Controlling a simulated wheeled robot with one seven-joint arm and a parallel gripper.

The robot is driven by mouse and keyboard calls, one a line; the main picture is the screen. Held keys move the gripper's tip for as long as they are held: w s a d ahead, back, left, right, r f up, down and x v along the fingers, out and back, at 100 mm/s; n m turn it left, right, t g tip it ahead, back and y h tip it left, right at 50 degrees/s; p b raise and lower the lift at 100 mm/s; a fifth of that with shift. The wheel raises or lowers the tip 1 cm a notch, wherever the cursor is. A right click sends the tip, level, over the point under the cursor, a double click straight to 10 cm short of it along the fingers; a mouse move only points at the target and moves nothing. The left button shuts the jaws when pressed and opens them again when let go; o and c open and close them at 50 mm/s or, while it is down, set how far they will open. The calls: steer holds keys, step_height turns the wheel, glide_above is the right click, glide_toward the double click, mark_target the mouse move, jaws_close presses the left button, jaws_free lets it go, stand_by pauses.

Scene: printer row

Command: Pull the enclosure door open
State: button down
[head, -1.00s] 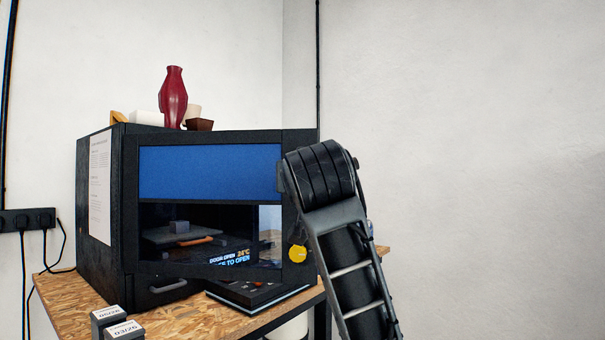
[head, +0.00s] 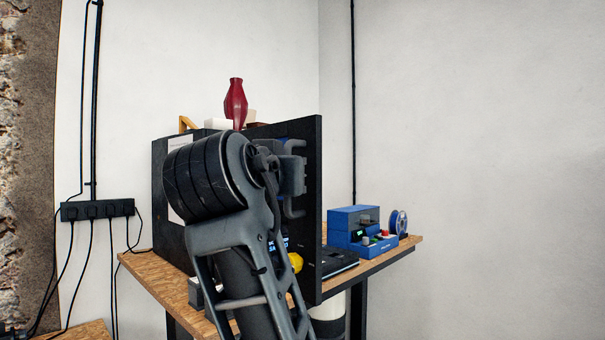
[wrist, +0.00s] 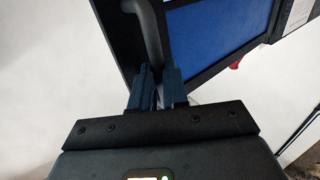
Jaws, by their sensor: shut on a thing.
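The black enclosure (head: 160,195) stands on the wooden bench, and its door (head: 312,215) is swung out toward me, seen at a steep angle in the head view. The grey bar handle (head: 295,209) is on the door's face. It also shows in the wrist view (wrist: 150,32), running between my fingers. My gripper (wrist: 158,88) is shut on the handle. In the head view my arm hides much of the enclosure front and the door's window. A dark-framed blue panel (wrist: 218,35) shows beside the handle in the wrist view.
A red vase (head: 235,102) and small items stand on top of the enclosure. A blue device (head: 352,228) with a spool (head: 399,223) sits on the bench (head: 388,255) at right. A power strip (head: 97,209) with hanging cables is on the left wall.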

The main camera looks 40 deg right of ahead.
steer(key=shift+w+a, duration=0.35)
steer(key=shift+a, duration=0.05)
steer(key=shift+r, duration=0.1)
steer(key=c, duration=1.4)
jaws_free()
steer(key=shift+w+d, duration=0.1)
steer(key=shift+w, duration=0.05)
steer(key=shift+o, duration=1.4)
steer(key=shift+d, duration=0.1)
steer(key=b+v, duration=0.1)
steer(key=v, duration=0.7)
steer(key=shift+d, duration=0.1)
